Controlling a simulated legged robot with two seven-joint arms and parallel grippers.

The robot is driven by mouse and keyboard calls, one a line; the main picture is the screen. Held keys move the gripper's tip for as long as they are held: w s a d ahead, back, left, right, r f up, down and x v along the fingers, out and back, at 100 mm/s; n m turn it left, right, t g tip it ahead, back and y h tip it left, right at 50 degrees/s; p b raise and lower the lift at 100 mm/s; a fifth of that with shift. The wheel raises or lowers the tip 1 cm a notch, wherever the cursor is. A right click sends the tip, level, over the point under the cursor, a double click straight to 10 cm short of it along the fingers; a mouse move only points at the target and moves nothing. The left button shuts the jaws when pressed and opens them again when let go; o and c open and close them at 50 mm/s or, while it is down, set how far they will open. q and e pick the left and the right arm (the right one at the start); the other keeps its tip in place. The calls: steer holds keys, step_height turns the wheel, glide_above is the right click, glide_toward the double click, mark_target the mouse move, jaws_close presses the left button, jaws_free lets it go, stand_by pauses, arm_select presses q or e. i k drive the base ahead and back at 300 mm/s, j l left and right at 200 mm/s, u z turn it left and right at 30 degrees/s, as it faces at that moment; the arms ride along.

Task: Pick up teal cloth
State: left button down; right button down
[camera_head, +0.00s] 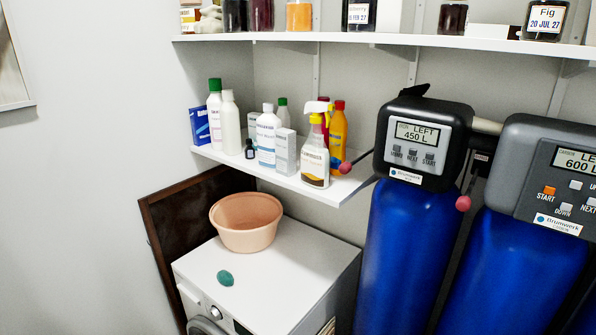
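A small crumpled teal lump, which looks like the teal cloth (225,278), lies on the white top of the washing machine (290,281), close to its front left edge. Nothing covers it. It lies in front of a peach plastic basin (246,222) and apart from it. Neither of my grippers shows in the head view.
A white shelf (330,189) with bottles, including a spray bottle (315,160), hangs above the machine. Two blue vessels (408,250) with grey control heads stand to the right. The machine top's right part is clear.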

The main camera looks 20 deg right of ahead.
mark_target(225, 278)
steer(key=i+j+z, duration=0.15)
steer(key=i+j, duration=0.2)
steer(key=i+j+z, duration=0.15)
steer(key=i+j, duration=0.25)
steer(key=i+j+z, duration=0.1)
steer(key=i+j, duration=0.25)
steer(key=i+j+z, duration=0.15)
steer(key=i+j, duration=0.15)
steer(key=j, duration=0.2)
steer(key=i+j+z, duration=0.15)
steer(key=i+j, duration=0.15)
steer(key=j, duration=0.2)
